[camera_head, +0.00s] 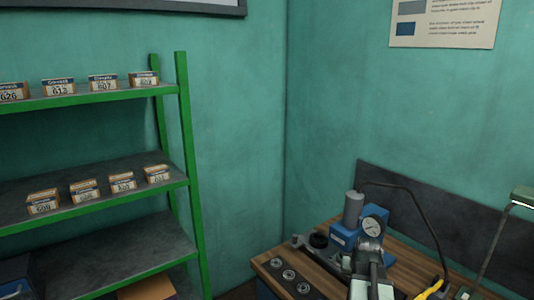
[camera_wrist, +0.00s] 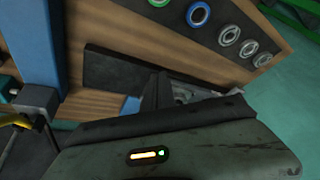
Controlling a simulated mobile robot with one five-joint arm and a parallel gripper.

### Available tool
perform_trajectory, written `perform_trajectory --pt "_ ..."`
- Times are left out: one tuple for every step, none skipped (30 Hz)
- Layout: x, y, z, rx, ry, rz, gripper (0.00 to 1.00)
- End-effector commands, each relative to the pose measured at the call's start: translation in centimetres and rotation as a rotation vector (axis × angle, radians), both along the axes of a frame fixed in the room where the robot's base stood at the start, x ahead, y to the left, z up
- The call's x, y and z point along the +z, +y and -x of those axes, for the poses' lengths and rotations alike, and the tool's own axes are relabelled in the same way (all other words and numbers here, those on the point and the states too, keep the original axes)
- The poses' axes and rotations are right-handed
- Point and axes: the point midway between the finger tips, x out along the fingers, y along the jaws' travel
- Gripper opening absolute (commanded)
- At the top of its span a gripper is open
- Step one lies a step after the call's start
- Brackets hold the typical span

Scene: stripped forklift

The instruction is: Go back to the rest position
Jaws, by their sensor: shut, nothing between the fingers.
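My gripper (camera_wrist: 160,92) shows in the wrist view as dark parts beyond the wide grey housing with a small yellow light. Its fingers are shut with nothing between them. It is over or close to the wooden workbench; the exact gap cannot be told. In the head view, pale grey parts at the bottom, right of centre, look like my arm, in front of the bench (camera_head: 325,261). The fingertips cannot be made out there.
A green shelf rack (camera_head: 187,160) with small boxes stands left. A lamp (camera_head: 523,196) is right.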

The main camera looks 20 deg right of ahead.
Motion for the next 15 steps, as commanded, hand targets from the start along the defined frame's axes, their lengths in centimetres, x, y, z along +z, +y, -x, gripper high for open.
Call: perform_trajectory --pt "-2.5 4.4 -1.8 0.068 0.03 -0.022 0.0" --pt "-3.3 6.8 -2.6 0.105 0.05 -0.034 0.0" --pt "-4.4 10.0 -3.4 0.153 0.079 -0.049 0.0" --pt "-5.3 12.5 -4.0 0.191 0.101 -0.059 0.0" --pt "-6.1 15.0 -4.4 0.23 0.124 -0.069 0.0" --pt "-7.1 18.4 -4.8 0.28 0.156 -0.081 0.0" --pt "-7.9 20.9 -5.0 0.319 0.181 -0.089 0.0" --pt "-8.7 23.4 -5.0 0.356 0.207 -0.097 0.0" --pt "-9.7 26.7 -4.9 0.405 0.24 -0.104 0.0" --pt "-10.3 28.9 -4.7 0.439 0.264 -0.108 0.0" --pt "-10.9 31.0 -4.5 0.473 0.288 -0.111 0.0" --pt "-11.6 33.6 -4.0 0.513 0.318 -0.114 0.0" --pt "-12.0 35.2 -3.6 0.54 0.339 -0.114 0.0" --pt "-12.4 36.7 -3.3 0.563 0.357 -0.114 0.0" --pt "-12.8 38.3 -2.8 0.588 0.378 -0.114 0.0"
